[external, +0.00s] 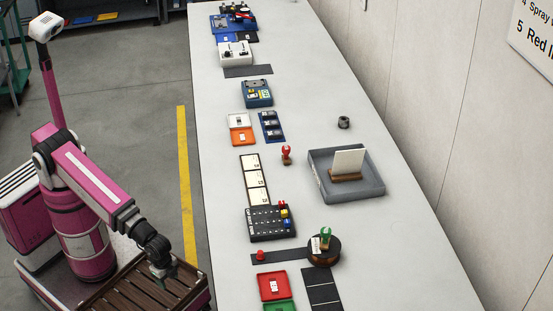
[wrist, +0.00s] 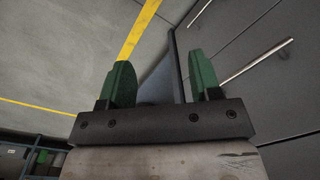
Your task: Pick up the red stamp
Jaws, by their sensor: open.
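A red-topped stamp (external: 286,155) stands upright on the long light table (external: 410,240), left of the grey tray, in the external view. A similar green-topped stamp (external: 326,238) is at the round dark holder (external: 323,255) nearer the front. My gripper (external: 160,281) hangs low at the lower left, over my own slatted deck, well away from the red stamp. In the wrist view my gripper (wrist: 162,82) has two green fingers spread apart with nothing between them. No stamp shows in the wrist view.
The grey tray (external: 370,187) holds a white card in a wooden stand. A black ring (external: 344,122) lies behind it. A small red knob-like item (external: 261,255) sits on a dark strip. A black block rack (external: 271,225) stands nearby. The table's right side is mostly clear.

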